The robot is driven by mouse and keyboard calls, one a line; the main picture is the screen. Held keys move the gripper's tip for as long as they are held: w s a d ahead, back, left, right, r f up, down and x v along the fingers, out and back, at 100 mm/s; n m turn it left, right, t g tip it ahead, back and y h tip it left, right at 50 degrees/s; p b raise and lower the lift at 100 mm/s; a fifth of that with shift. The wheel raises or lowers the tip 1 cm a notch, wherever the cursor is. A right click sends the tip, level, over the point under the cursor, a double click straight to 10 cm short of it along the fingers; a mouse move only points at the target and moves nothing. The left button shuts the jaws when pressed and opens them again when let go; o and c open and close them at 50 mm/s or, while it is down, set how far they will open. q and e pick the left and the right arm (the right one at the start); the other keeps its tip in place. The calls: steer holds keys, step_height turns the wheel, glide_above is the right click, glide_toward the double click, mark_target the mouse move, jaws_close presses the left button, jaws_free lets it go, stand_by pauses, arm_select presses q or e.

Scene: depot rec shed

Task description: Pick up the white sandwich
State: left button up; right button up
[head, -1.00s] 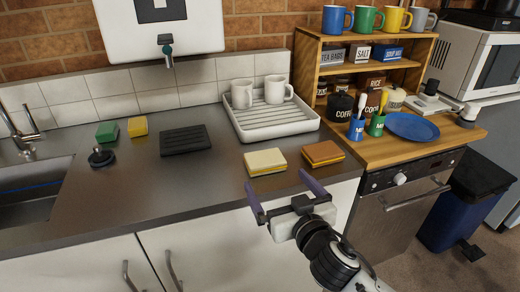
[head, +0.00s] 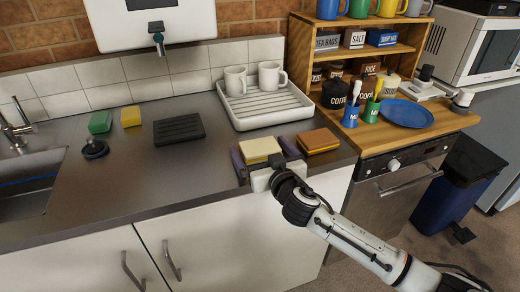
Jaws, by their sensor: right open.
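The white sandwich (head: 260,147), pale bread with a yellow filling edge, lies flat on the metal counter near its front edge. My right gripper (head: 261,156) reaches in from the front right. Its purple fingers are open, one at the left side of the white sandwich and one at the right, between it and the brown sandwich (head: 318,138). Whether either finger touches the bread I cannot tell. The gripper body hides the near lower part of the white sandwich. My left gripper is out of view.
A white dish rack (head: 262,117) with two white mugs stands behind. A dark ribbed pad (head: 179,129), a green sponge (head: 100,122), a yellow sponge (head: 131,117) and a black plug (head: 95,149) lie left. A wooden shelf unit (head: 297,60) and blue plate (head: 404,114) are right.

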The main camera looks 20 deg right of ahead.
steer(key=shift+c, duration=0.4)
steer(key=c, duration=0.8)
